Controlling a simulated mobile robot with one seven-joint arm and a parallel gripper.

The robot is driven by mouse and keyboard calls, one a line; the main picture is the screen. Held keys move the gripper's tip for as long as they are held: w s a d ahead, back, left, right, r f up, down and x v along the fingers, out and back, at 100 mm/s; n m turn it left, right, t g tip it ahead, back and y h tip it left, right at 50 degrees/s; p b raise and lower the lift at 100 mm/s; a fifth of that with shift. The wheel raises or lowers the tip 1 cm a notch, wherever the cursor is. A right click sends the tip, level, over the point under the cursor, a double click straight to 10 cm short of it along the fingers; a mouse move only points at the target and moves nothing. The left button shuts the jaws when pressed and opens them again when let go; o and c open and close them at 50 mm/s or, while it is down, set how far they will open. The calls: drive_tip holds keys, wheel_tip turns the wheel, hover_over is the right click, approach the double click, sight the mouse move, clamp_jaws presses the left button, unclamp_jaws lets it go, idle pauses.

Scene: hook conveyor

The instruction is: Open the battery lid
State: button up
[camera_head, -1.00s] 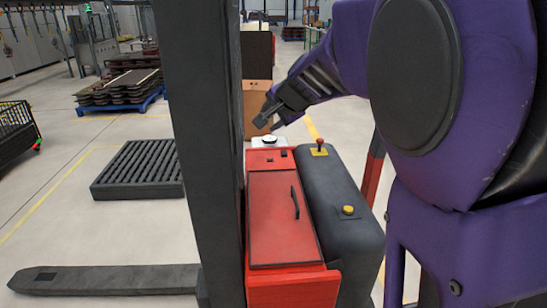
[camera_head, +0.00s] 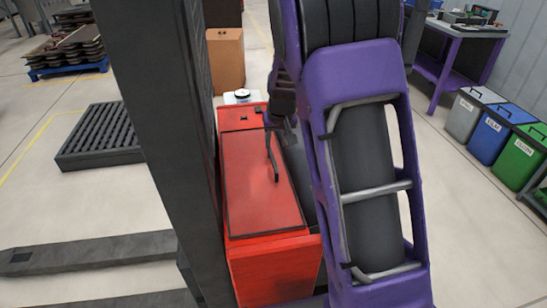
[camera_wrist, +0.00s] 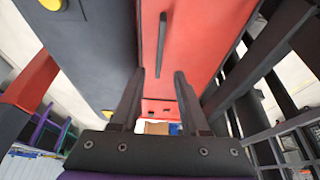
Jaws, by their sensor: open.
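The battery lid (camera_head: 255,185) is a red panel on top of the red truck body, lying flat and closed in the head view. Its black bar handle (camera_wrist: 162,42) runs lengthwise and stands ahead of my fingertips in the wrist view. My gripper (camera_wrist: 159,74) is open and empty, its two dark fingers on either side of the handle's line. The handle's near end appears roughly level with the fingertips; I cannot tell whether they touch. In the head view my arm partly hides the gripper and the lid's right side.
A dark mast (camera_head: 150,120) rises just left of the lid. A dark housing with yellow knobs (camera_wrist: 30,75) lies beside the lid. A cardboard box (camera_head: 226,60) stands behind. Bins (camera_head: 498,135) and a purple-legged table (camera_head: 450,60) stand to the right.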

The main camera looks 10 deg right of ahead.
sight(273, 160)
drive_tip(key=x, duration=1)
drive_tip(key=shift+w+r+b, duration=0.1)
drive_tip(key=shift+b, duration=0.25)
drive_tip(key=shift+c, duration=0.2)
clamp_jaws()
idle(0.6)
